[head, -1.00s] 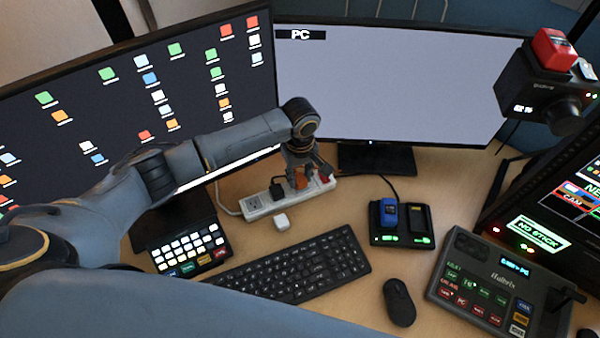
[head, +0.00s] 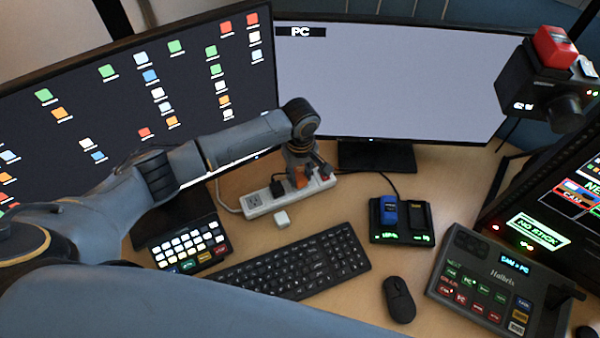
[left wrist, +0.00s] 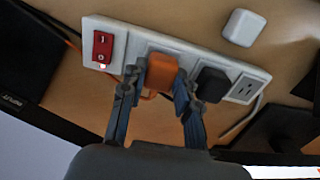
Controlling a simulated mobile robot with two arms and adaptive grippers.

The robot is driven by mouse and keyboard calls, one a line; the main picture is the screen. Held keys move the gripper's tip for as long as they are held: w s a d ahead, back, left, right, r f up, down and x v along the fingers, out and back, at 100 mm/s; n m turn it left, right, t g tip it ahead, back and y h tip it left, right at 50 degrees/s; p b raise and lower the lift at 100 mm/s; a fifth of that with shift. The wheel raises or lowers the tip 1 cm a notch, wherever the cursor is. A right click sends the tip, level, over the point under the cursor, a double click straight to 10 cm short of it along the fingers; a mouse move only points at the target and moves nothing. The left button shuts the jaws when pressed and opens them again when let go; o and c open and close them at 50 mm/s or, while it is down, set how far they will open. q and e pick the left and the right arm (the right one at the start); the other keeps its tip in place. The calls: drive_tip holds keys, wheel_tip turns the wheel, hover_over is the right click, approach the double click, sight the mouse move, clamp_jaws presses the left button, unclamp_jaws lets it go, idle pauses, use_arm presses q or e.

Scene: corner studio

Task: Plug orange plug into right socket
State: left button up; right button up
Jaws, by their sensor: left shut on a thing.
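The white power strip (head: 258,209) lies on the desk below the monitors. It also shows in the left wrist view (left wrist: 112,24). The orange plug (left wrist: 162,71) is at the strip's right-hand socket as seen from the head, between the black plug (left wrist: 211,83) and the lit red switch (left wrist: 103,46). My left gripper (left wrist: 160,80) is shut on the orange plug, one finger on each side. I cannot tell whether the plug is fully seated; its prongs and the socket under it are hidden. The left socket (left wrist: 244,88) is empty. My right gripper is not in view.
A white cube-shaped block (head: 282,219) lies just in front of the strip. The keyboard (head: 290,263), button pad (head: 188,245), battery charger (head: 402,239) and mouse (head: 398,299) are nearer. Two monitors stand close behind. Bare desk shows right of the charger.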

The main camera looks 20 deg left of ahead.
use_arm(q)
drive_tip(key=shift+f, duration=0.1)
drive_tip(key=o, duration=1.2)
drive_tip(key=shift+c, duration=0.2)
wheel_tip(320, 180, up, 12)
